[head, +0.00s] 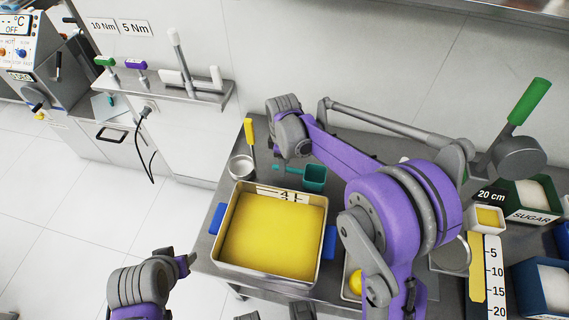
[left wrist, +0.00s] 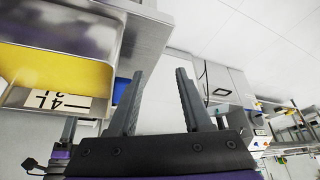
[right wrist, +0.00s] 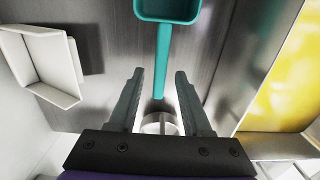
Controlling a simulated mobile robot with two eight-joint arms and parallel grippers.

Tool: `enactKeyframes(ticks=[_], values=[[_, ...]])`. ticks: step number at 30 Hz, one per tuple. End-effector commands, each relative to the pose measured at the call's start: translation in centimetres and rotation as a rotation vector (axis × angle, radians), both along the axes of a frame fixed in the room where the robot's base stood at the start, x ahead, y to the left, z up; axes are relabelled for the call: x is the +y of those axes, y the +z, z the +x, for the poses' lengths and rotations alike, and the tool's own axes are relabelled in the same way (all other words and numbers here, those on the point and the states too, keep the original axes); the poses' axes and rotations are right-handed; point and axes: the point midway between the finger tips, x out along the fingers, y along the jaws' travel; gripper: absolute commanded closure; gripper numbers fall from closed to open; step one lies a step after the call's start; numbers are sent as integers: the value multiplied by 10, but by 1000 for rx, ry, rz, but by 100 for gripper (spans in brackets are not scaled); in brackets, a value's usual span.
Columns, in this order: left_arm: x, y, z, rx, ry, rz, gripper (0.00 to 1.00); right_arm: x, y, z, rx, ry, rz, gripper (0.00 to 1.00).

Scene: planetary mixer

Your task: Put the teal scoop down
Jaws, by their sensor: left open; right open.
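The teal scoop (head: 314,178) rests on the steel table behind the yellow-filled pan (head: 218,222), its cup to the right and its handle pointing left. In the right wrist view the scoop's cup (right wrist: 168,9) is at the top, and its handle runs down between the spread fingers of my right gripper (right wrist: 158,77), with gaps on both sides. In the head view my right gripper (head: 290,150) is above the scoop; its fingertips are hard to make out. My left gripper (left wrist: 157,76) is open and empty, in front of the table's left side.
A round metal cup (head: 241,167) stands left of the scoop handle. A yellow-handled tool (head: 249,132) is behind it. A sugar bin (head: 536,199), a small white tub (head: 486,219) and a ruler (head: 494,270) are at the right.

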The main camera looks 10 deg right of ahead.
Motion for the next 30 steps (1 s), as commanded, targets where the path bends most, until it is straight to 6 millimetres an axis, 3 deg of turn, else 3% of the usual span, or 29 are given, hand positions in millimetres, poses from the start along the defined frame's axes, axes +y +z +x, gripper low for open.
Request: enactKeyframes(ticks=[9,15,25,30], values=[[0,5,1,-2,0,0,51,1,67,0,0,0,0,51],[0,8,2,-3,0,0,51,2,100,1,0,0,0,51],[0,9,2,-4,0,0,51,0,116,-3,-7,-17,1,51],[0,9,2,-4,0,0,51,-11,125,-36,-69,-163,13,51]])
